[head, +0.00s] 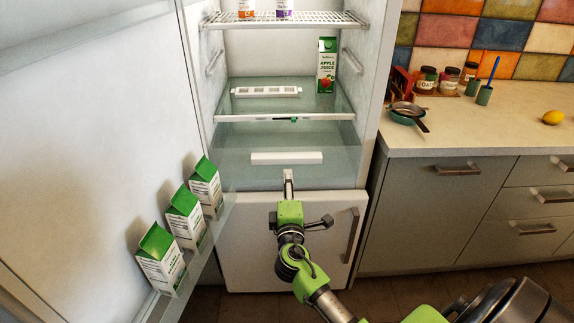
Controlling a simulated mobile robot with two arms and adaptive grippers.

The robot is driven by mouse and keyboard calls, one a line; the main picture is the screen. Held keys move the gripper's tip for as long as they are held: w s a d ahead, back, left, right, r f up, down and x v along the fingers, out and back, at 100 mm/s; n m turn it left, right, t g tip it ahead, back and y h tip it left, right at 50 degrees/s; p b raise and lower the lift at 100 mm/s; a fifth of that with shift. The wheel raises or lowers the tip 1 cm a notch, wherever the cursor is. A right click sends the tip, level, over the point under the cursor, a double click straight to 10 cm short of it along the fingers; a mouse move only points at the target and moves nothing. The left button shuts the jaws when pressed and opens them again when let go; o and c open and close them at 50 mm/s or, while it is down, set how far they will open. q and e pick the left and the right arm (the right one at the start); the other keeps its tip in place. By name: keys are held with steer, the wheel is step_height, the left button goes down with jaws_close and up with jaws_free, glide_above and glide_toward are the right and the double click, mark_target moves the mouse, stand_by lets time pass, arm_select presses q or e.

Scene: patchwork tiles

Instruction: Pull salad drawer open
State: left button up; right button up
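The salad drawer (235,174) is at the bottom of the open fridge. It has a see-through greenish front and a white bar handle (287,158), and it looks closed. My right gripper (288,176) points into the fridge just below the handle in the picture. A small gap shows between its narrow tip and the handle. Its fingers overlap from this angle, so their opening is hidden. My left gripper is out of view.
The open fridge door on the left holds several milk cartons (184,215) in its shelf. A glass shelf (315,107) above the drawer bears an apple juice carton (326,65) and a white rack (267,91). A counter (505,118) stands right.

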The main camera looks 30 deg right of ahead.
mark_target(287, 162)
steer(key=x, duration=0.8)
steer(key=shift+w+d+r, duration=0.1)
steer(key=shift+w+d, duration=0.2)
jaws_close()
